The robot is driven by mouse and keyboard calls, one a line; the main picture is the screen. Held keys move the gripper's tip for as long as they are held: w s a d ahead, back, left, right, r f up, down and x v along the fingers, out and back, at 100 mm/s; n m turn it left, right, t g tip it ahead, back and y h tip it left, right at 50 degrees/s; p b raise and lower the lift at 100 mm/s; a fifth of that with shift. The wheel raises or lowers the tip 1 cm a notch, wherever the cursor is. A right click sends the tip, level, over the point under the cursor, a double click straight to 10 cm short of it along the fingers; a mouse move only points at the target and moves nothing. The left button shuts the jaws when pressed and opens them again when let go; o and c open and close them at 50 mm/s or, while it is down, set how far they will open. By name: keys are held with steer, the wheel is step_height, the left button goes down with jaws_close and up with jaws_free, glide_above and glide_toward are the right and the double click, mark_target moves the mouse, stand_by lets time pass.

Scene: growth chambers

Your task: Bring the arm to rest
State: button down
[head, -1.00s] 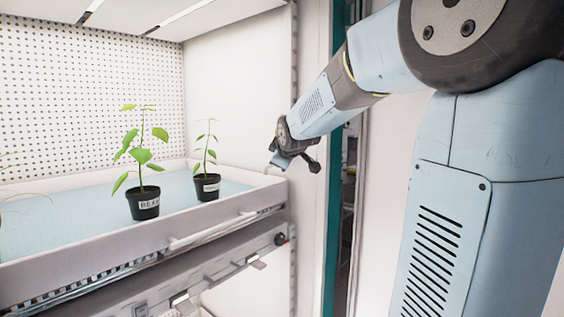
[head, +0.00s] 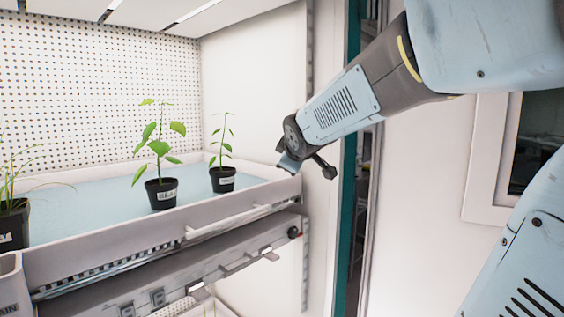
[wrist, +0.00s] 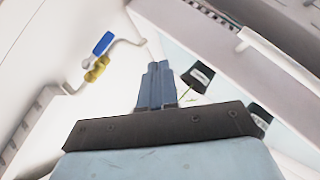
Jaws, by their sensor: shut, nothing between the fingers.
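My gripper (head: 288,164) is at the end of my arm, beside the right front corner of the plant tray. In the wrist view its two fingers (wrist: 158,68) lie together, with nothing between them. Its tips look close to the tray corner in the head view, but I cannot tell whether they touch it. The arm comes in from the upper right of the head view.
The white-rimmed tray (head: 110,232) holds a middle potted plant (head: 161,194), a right potted plant (head: 223,179) and a left grassy pot (head: 12,226). A blue-and-yellow valve (wrist: 100,55) shows in the wrist view. Wall right of the chamber.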

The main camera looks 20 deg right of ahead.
steer(key=shift+s+a, duration=0.1)
steer(key=shift+s, duration=0.1)
steer(key=s+a+f+m+g, duration=0.1)
steer(key=s+f+m+g, duration=0.1)
steer(key=s, duration=0.6)
steer(key=s+a+f+m+g+y, duration=0.1)
steer(key=s+f+m, duration=0.3)
steer(key=s, duration=0.4)
steer(key=s+a+f+m+g+y, duration=0.1)
steer(key=s+a+f+m+g, duration=0.1)
steer(key=s+f, duration=0.3)
steer(key=s+m+g, duration=0.1)
steer(key=s, duration=0.2)
steer(key=shift+s, duration=0.1)
